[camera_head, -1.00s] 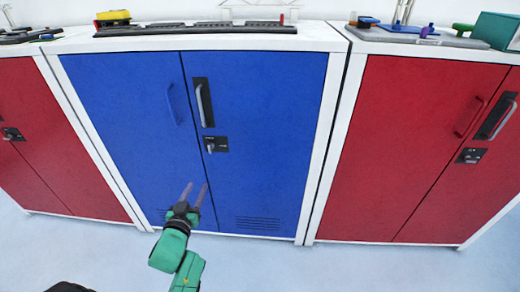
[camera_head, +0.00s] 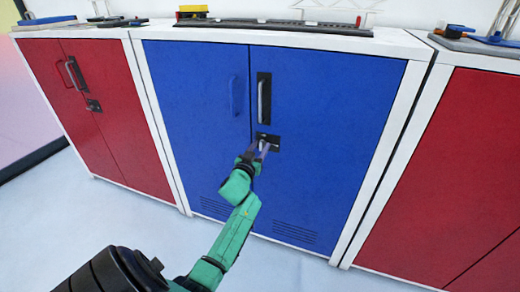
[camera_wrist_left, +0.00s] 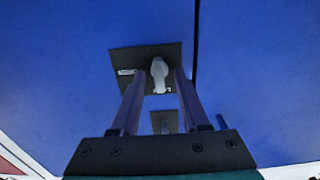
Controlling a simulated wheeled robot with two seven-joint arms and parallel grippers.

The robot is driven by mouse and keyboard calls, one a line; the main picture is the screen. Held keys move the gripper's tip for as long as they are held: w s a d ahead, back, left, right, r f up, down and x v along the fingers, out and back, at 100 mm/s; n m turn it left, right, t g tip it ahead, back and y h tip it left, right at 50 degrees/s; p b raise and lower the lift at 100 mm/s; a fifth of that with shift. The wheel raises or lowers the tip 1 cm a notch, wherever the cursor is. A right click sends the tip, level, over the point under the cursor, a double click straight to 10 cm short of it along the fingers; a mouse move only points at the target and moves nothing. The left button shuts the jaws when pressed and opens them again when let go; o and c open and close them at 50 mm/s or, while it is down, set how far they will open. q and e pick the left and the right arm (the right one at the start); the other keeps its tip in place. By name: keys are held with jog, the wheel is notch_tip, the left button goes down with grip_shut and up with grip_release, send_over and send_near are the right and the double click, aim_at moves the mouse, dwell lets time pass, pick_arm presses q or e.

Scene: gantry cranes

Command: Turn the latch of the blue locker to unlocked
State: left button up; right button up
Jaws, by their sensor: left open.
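The blue locker (camera_head: 335,120) stands in the middle of the head view with both doors shut. Its latch (camera_head: 266,141) is a dark plate with a small grey knob, on the right door below the grey handle (camera_head: 264,98). My left gripper (camera_head: 259,149) is open in front of the latch. In the left wrist view the knob (camera_wrist_left: 159,72) sits between the two open fingers (camera_wrist_left: 160,80), one on each side. I cannot tell whether either finger touches it. The knob points roughly along the fingers in that view. My right gripper is out of view.
Red lockers stand close on the left (camera_head: 125,120) and right (camera_head: 450,170) of the blue one. A dark strip (camera_head: 275,27) and a yellow item (camera_head: 193,11) lie on the blue locker's top. The pale floor in front is clear.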

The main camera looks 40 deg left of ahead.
pick_arm(q)
grip_shut()
jog(key=m, duration=0.4)
jog(key=shift+d+m, duration=0.1)
jog(key=shift+m, duration=0.3)
jog(key=m+b, duration=0.1)
jog(key=m, duration=0.2)
jog(key=shift+d+f+m, duration=0.1)
jog(key=shift+f+m, duration=0.05)
jog(key=shift+m, duration=1.05)
jog(key=m+b, duration=0.1)
jog(key=m, duration=0.2)
jog(key=shift+f+m, duration=0.1)
jog(key=shift+m, duration=0.2)
jog(key=shift+m+b, duration=0.45)
jog(key=shift+m, duration=1.65)
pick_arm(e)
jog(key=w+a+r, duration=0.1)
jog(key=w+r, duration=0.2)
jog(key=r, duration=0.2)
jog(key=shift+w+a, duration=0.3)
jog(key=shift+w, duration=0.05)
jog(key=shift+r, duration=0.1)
